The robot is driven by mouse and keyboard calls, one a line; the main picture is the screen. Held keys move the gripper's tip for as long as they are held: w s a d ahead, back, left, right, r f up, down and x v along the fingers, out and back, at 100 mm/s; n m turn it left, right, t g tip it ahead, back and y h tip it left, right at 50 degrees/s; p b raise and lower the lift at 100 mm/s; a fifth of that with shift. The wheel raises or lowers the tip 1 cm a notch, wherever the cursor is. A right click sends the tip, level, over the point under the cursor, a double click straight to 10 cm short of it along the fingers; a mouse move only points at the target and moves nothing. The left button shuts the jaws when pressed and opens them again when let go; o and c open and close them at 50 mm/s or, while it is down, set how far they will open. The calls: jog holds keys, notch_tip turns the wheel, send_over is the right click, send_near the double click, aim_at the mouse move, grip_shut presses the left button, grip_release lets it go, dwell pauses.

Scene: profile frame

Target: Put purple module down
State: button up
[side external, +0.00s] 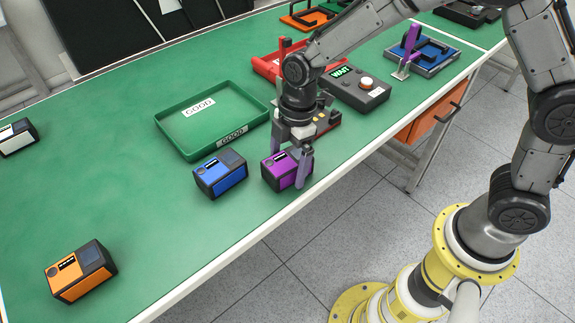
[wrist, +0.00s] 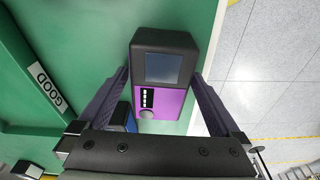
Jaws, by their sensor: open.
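The purple module (side external: 284,170) sits upright on the green table near its front edge, right of the blue module (side external: 219,174). My gripper (side external: 289,176) is open, with its fingers on either side of the purple module. In the wrist view the purple module (wrist: 163,78), with a black end and a grey screen, lies between the two fingers (wrist: 162,100), with gaps visible at the sides. Part of the blue module (wrist: 124,117) shows behind the left finger. In the side view my fingers hide part of the purple module.
A green tray marked GOOD (side external: 170,133) lies behind the modules. A red tray (side external: 262,66) and a grey tester box (side external: 358,90) are further right. An orange module (side external: 77,270) stands front left and a white module (side external: 17,137) far left. The table between them is clear.

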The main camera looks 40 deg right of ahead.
grip_shut()
dwell(0.5)
jog(key=shift+r, duration=0.15)
